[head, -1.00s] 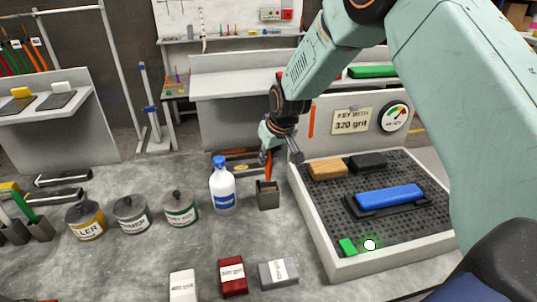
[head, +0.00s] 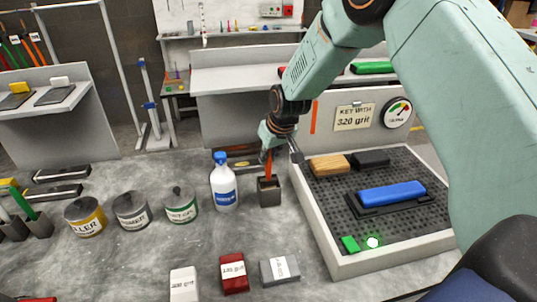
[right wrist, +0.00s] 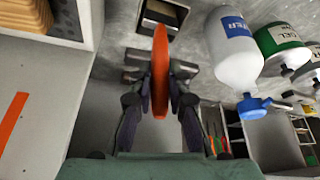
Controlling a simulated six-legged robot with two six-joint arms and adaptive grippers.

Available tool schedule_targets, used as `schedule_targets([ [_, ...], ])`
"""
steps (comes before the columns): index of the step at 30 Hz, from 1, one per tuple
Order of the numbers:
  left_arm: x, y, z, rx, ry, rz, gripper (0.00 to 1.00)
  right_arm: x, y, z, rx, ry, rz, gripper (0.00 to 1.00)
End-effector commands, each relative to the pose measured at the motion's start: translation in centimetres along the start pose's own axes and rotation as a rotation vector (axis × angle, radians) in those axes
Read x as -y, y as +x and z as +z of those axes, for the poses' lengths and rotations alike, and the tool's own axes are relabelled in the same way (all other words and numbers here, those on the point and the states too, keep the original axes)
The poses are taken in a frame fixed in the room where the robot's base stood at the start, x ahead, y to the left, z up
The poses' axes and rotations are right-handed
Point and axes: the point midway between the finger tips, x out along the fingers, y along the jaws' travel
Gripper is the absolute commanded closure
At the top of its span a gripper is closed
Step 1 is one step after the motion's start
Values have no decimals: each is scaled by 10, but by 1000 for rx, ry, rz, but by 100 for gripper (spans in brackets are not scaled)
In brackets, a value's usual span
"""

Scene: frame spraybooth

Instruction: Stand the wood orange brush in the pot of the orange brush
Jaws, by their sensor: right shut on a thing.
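My right gripper (head: 279,153) is shut on the orange brush (head: 268,163), which hangs nearly upright above the small grey square pot (head: 269,194). The brush's lower end is at the pot's rim in the head view; I cannot tell whether it is inside. In the right wrist view, the orange brush (right wrist: 160,72) sits between the fingers (right wrist: 160,92). Its far end points at the open mouth of the pot (right wrist: 163,15). My left gripper is not in view.
A white bottle with a blue cap (head: 224,184) stands close left of the pot. A grey perforated tray (head: 330,240) with blocks is close right. Several labelled cans (head: 131,211) stand farther left, and sanding blocks (head: 233,273) lie in front.

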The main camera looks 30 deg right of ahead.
Motion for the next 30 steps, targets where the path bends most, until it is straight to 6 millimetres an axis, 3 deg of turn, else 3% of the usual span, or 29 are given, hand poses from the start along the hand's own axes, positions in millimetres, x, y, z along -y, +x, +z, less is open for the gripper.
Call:
schedule_targets([
  [21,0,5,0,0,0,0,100,0,7,3,-1,0,0,100],
  [22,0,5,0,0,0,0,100,0,7,3,-1,0,0,81],
  [30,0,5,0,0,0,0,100,0,7,3,-1,0,0,58],
])
